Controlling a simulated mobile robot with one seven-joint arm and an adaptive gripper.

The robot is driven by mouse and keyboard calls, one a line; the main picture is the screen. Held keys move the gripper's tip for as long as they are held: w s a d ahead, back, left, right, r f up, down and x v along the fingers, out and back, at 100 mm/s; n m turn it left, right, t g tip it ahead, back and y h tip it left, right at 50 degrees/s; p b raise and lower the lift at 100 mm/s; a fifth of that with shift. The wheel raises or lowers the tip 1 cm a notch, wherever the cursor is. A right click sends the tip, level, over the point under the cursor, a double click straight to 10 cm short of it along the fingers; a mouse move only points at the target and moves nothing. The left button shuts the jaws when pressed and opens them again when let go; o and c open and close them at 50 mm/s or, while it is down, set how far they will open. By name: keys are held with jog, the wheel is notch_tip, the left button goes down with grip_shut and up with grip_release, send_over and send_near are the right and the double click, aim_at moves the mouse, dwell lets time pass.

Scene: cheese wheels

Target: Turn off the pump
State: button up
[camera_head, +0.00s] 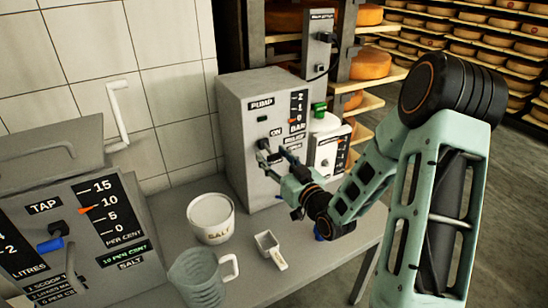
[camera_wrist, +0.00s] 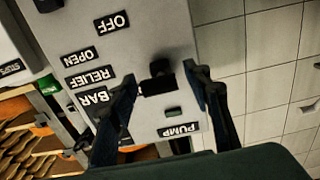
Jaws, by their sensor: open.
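The pump box (camera_head: 233,120) is a grey cabinet with a PUMP label, standing on the bench against the tiled wall. Its black switch (camera_wrist: 160,72) sticks out of the front face in the wrist view, which shows the face upside down. An OFF label (camera_wrist: 111,23) and a small dark green indicator (camera_wrist: 173,111) lie on opposite sides of the switch. My gripper (camera_head: 270,158) is at the cabinet front. In the wrist view my open gripper (camera_wrist: 162,84) has one finger on each side of the switch. I cannot tell whether either finger touches it.
A pressure scale (camera_head: 298,112) with an orange pointer is on the same face. A white SALT tub (camera_head: 211,218), a scoop (camera_head: 269,247) and a clear jug (camera_head: 196,279) stand on the bench below. The TAP unit (camera_head: 70,225) is at left; cheese shelves (camera_head: 480,45) are behind.

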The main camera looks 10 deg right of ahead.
jog(key=c, duration=1.2)
jog(key=shift+f+b, duration=0.45)
jog(key=shift+b, duration=0.7)
jog(key=b, duration=0.1)
jog(key=t+b, duration=0.1)
jog(key=b, duration=0.1)
jog(key=shift+w+f, duration=0.1)
jog(key=shift+f, duration=0.15)
jog(key=b, duration=0.2)
jog(key=t+b, duration=0.1)
jog(key=b, duration=0.2)
jog(key=shift+w+f+t+y, duration=0.1)
jog(key=shift+f+t+y, duration=0.2)
jog(key=shift+f+y, duration=0.1)
jog(key=b, duration=0.2)
jog(key=shift+w+t+b, duration=0.1)
jog(key=shift+t+b, duration=0.5)
jog(key=shift+b, duration=0.55)
jog(key=shift+r, duration=0.1)
